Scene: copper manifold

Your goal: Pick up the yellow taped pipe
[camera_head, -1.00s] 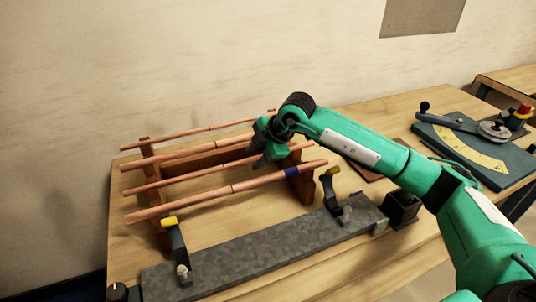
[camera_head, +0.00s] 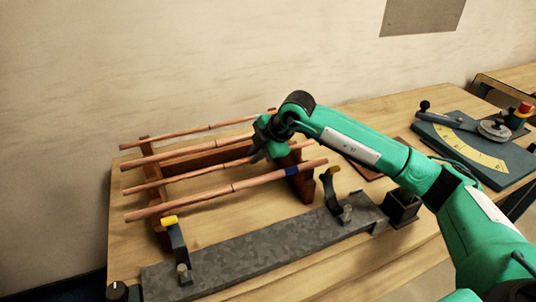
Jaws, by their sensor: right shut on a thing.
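Several copper pipes lie side by side across a wooden rack (camera_head: 300,187). The front pipe (camera_head: 200,196) has a blue band near its right end. I see no yellow tape on any pipe; part of the pipes behind is hidden by my gripper and wrist. My right gripper (camera_head: 257,157) reaches down over the rack from the right. Its jaws are shut on what looks like the third pipe from the back (camera_head: 180,181), just behind the blue-banded one. The pipe still lies at rack height. My left gripper is not in view.
A grey metal fixture (camera_head: 265,248) with two upright clamps, the left one yellow-topped (camera_head: 169,221), lies in front of the rack. A small dark box (camera_head: 402,207) stands at its right end. A bending tool with a yellow scale (camera_head: 470,149) sits at right. The wall is close behind.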

